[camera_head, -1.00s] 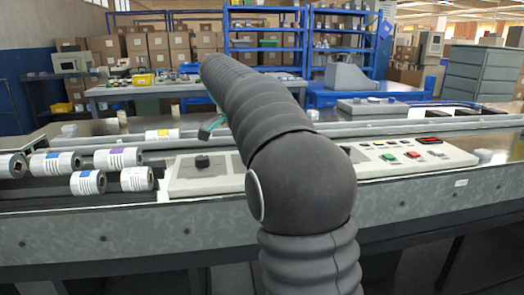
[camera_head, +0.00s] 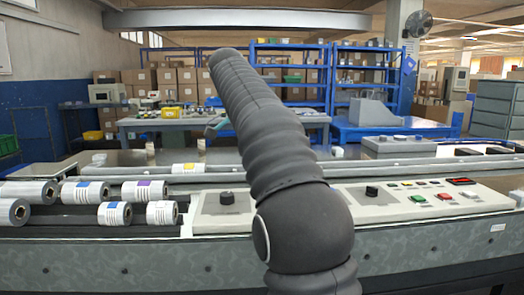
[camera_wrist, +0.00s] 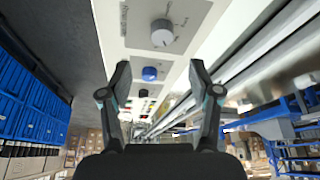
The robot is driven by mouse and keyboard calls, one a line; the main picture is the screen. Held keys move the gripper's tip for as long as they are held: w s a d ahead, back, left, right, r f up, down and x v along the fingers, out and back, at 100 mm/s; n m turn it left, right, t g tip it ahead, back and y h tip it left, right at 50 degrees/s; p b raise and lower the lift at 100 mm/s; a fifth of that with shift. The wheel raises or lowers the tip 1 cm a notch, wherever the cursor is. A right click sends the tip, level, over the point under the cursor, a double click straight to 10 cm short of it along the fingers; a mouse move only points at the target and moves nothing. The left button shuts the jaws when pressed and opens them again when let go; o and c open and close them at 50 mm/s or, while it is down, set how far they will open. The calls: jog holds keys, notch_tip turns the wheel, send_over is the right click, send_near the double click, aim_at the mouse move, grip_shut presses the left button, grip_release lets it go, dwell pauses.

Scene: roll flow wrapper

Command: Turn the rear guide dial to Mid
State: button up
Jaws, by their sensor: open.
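In the wrist view a round grey dial (camera_wrist: 163,33) with a pointer mark sits on a pale panel plate, with small print around it too blurred to read. A blue knob (camera_wrist: 150,73) and a smaller dark knob lie beyond it. My gripper (camera_wrist: 160,65) is open and empty, its fingers apart and clear of the dial. In the head view a dark dial (camera_head: 227,198) stands on the left panel plate and another dark dial (camera_head: 372,191) on the right one. I cannot tell which is the rear guide dial. My arm hides most of my gripper in the head view.
White labelled rolls (camera_head: 115,214) lie at the left of the machine. Coloured buttons (camera_head: 418,198) sit on the right control panel (camera_head: 470,200). Long rails (camera_head: 360,168) run behind the panels. Blue shelves (camera_head: 290,75) and cartons stand far back.

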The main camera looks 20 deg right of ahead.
jog(key=shift+v, duration=1)
